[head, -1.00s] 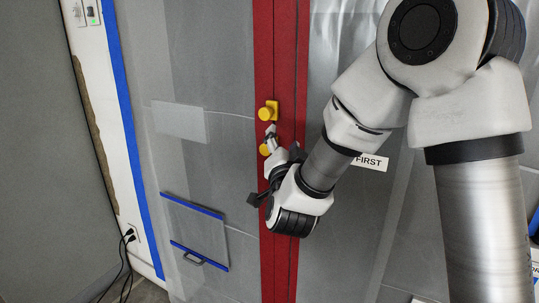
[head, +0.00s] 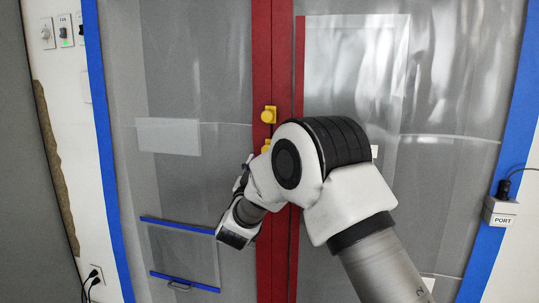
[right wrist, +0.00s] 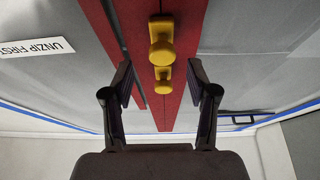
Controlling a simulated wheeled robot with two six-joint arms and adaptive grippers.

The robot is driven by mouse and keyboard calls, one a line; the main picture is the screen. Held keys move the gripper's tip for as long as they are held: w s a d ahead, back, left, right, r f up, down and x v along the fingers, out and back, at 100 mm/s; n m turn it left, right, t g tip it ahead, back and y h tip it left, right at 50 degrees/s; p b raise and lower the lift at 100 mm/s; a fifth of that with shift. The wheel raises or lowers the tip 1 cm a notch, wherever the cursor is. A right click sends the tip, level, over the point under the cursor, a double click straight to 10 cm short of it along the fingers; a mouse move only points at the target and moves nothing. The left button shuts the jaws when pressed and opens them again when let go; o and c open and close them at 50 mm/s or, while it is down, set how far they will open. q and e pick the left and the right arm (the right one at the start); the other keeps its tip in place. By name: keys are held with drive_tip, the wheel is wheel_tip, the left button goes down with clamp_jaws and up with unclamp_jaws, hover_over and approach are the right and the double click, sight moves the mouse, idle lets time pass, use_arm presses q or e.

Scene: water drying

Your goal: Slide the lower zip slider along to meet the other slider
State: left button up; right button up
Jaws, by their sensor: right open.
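Two yellow zip sliders sit on the red vertical zip strip (head: 281,70). In the head view the upper slider (head: 268,115) shows clearly. The lower slider (head: 266,145) is close below it and partly hidden by my right arm. The right wrist view looks upside down: the nearer, larger knob (right wrist: 161,45) seems to be the lower slider, and the smaller knob (right wrist: 164,78) the upper one. My right gripper (right wrist: 160,82) is open, one finger on each side of the strip. No slider is visibly gripped. My left gripper is not in view.
Translucent grey sheeting spreads on both sides of the strip. A blue-edged pocket (head: 180,255) hangs at lower left. A white "UNZIP FIRST" label (right wrist: 36,48) shows in the wrist view. A "PORT" box (head: 501,212) is at the right edge.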

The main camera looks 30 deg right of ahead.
drive_tip(key=p+x, duration=0.1)
drive_tip(key=x, duration=0.5)
drive_tip(key=shift+a, duration=0.15)
drive_tip(key=shift+a+r, duration=0.15)
drive_tip(key=shift+a, duration=0.05)
clamp_jaws()
wheel_tip(320, 180, up, 5)
drive_tip(key=shift+f+p, duration=0.15)
drive_tip(key=shift+p, duration=1.05)
drive_tip(key=shift+f, duration=0.1)
unclamp_jaws()
